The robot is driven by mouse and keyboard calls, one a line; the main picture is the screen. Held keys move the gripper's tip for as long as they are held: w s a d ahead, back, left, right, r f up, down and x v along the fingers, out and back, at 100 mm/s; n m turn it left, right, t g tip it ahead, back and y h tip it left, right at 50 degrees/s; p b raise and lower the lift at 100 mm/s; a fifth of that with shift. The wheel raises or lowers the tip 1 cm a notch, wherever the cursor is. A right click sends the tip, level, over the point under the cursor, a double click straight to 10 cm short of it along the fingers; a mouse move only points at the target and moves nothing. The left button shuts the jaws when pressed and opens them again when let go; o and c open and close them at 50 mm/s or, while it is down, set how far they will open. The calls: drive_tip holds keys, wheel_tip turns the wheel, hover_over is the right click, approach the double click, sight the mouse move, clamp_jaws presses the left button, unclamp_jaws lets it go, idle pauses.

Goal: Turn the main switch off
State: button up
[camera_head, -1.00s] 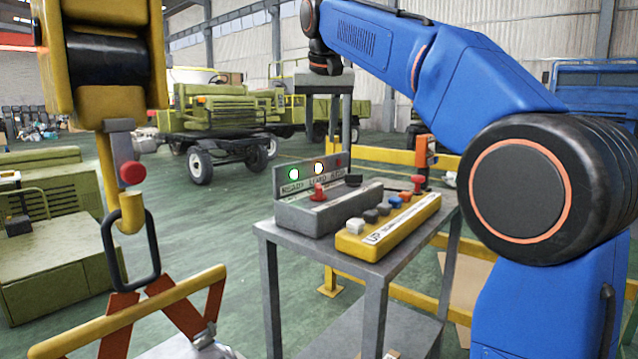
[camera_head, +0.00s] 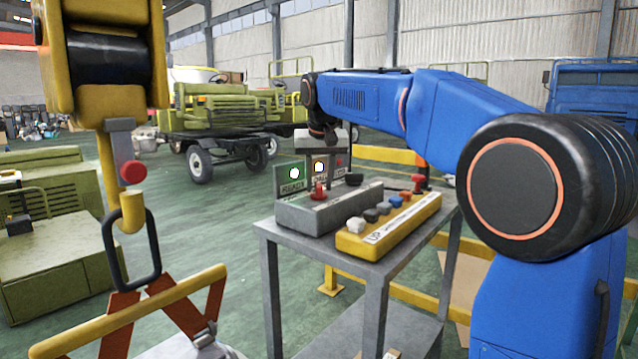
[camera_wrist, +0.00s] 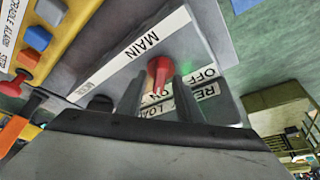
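My gripper (camera_wrist: 158,92) is open, with one finger on either side of the switch in the wrist view. I cannot tell whether they touch it. In the head view my gripper (camera_head: 321,165) is just above the box.
A yellow control box (camera_head: 385,232) with several coloured buttons stands beside the grey box on a metal table (camera_head: 285,238). A yellow hook (camera_head: 131,212) hangs at left. Yellow rails (camera_head: 395,292) stand behind the table.

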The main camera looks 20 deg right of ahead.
drive_tip(key=shift+w+f, duration=0.1)
drive_tip(key=shift+f, duration=0.15)
clamp_jaws()
